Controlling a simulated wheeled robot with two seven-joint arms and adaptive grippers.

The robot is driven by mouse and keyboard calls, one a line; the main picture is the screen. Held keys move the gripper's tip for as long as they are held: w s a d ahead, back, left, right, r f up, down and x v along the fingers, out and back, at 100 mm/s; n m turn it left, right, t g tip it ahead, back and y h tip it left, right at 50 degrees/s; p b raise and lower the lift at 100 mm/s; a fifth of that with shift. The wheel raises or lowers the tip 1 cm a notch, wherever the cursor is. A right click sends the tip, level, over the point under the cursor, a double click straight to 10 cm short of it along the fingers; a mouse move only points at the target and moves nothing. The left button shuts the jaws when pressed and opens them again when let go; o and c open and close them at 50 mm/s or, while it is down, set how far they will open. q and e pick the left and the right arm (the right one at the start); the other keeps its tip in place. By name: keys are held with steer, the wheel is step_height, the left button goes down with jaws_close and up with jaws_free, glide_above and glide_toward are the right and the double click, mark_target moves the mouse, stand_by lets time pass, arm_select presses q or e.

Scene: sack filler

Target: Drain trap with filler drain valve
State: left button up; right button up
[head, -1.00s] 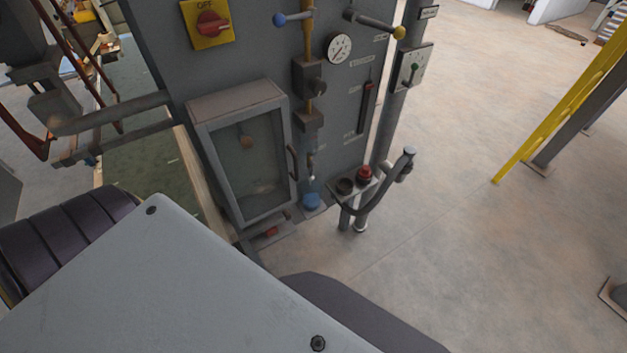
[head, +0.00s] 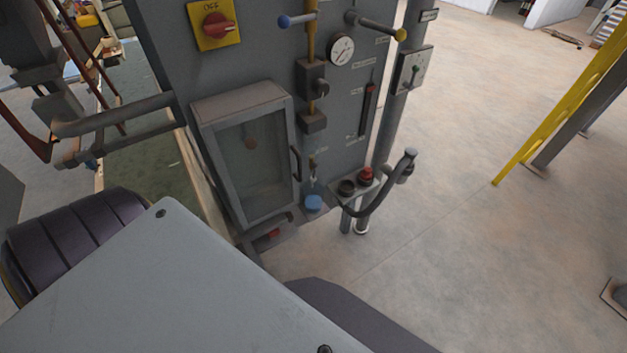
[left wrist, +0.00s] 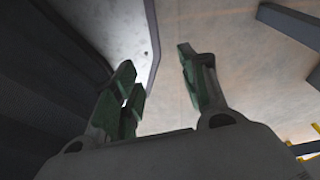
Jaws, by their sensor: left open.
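The grey sack filler panel (head: 270,50) stands ahead of me in the head view. Low on it, right of the glass-fronted box, a small tap-like fitting (head: 313,165), which may be the drain valve, sits above a blue cup-like part (head: 313,203). Which fitting is the trap I cannot tell for certain. My left gripper (left wrist: 160,75) shows in the left wrist view, its two green-padded fingers apart with nothing between them. Neither gripper shows in the head view.
A red OFF switch (head: 215,25) on a yellow plate, a gauge (head: 341,50) and blue and yellow knobbed levers are higher on the panel. A post with a red button (head: 366,173) and curved bar stands right. Open floor (head: 480,200) lies beyond, with a yellow rail (head: 560,100).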

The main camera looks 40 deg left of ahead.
arm_select(q)
steer(key=w+d+r+t+b, duration=0.15)
steer(key=w+r+t, duration=0.25)
steer(key=w+r, duration=0.55)
steer(key=w+d+r+m+t+b, duration=0.15)
steer(key=w+r+t, duration=0.25)
steer(key=w, duration=1)
steer(key=w+d+r+n+t+b, duration=0.1)
steer(key=w+r+t+b, duration=0.4)
steer(key=w, duration=0.6)
steer(key=w+a+r+n+t+y+b, duration=0.1)
steer(key=w+a+r+n+t+y, duration=0.15)
steer(key=r, duration=0.65)
steer(key=w+a+r+n+t+y, duration=0.1)
steer(key=w+r+y, duration=0.3)
steer(key=r, duration=0.5)
steer(key=s+a+r+n+g+y+b, duration=0.4)
steer(key=s+r+n+g+y, duration=0.1)
steer(key=r+n+g+y, duration=0.1)
steer(key=shift+r+n+g+y+b, duration=0.35)
steer(key=shift+r+g+y, duration=0.3)
steer(key=shift+r, duration=0.7)
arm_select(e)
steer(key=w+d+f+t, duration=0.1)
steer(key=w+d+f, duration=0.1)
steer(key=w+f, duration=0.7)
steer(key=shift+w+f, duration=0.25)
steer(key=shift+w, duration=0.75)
